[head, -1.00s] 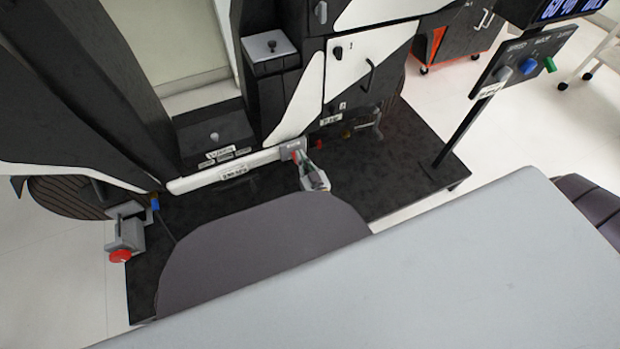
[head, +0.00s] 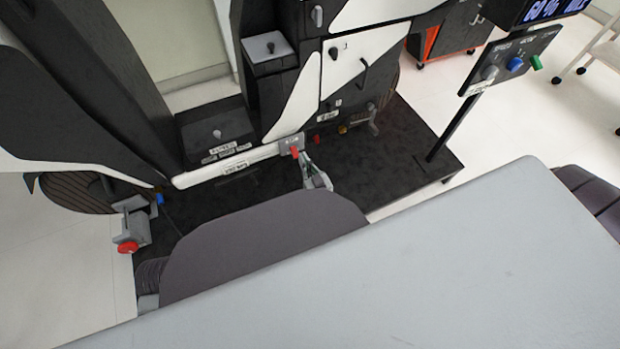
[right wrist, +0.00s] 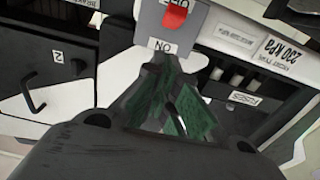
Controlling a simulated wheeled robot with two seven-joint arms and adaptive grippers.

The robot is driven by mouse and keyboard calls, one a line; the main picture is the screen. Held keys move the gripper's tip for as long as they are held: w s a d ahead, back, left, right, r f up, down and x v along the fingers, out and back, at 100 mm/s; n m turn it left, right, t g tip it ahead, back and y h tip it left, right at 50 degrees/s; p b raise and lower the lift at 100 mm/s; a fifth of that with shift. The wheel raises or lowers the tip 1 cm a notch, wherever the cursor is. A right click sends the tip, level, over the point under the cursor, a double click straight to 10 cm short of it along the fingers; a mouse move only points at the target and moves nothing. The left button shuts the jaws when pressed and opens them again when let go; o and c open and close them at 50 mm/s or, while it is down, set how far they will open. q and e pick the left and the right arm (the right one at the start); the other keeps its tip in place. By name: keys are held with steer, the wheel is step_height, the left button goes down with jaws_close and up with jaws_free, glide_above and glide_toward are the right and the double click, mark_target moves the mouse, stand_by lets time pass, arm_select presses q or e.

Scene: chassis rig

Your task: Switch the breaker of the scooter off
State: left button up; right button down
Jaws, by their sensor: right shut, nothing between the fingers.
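The breaker is a small grey box (head: 290,142) with a red lever (head: 295,152), at the right end of the white rail in the head view. In the right wrist view the box (right wrist: 148,18) appears upside down, with its red lever (right wrist: 176,17) between an upper label, cut by the frame, and an ON label (right wrist: 162,46). My right gripper (head: 310,160) is shut and empty just below the box. In the right wrist view its fingertips (right wrist: 160,60) are close to the ON-label edge; contact is unclear. My left gripper is out of view.
The scooter's black bodywork with white panels (head: 300,90) stands behind the breaker. A grey bracket with a red knob (head: 128,247) is at the left. A post carries a switch panel (head: 510,62) at the right. The dark platform (head: 405,150) is largely clear right of my gripper.

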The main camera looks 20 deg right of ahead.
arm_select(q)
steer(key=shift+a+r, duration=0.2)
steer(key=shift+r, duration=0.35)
arm_select(e)
steer(key=s+f, duration=0.4)
steer(key=shift+s+f, duration=0.25)
steer(key=shift+s, duration=0.05)
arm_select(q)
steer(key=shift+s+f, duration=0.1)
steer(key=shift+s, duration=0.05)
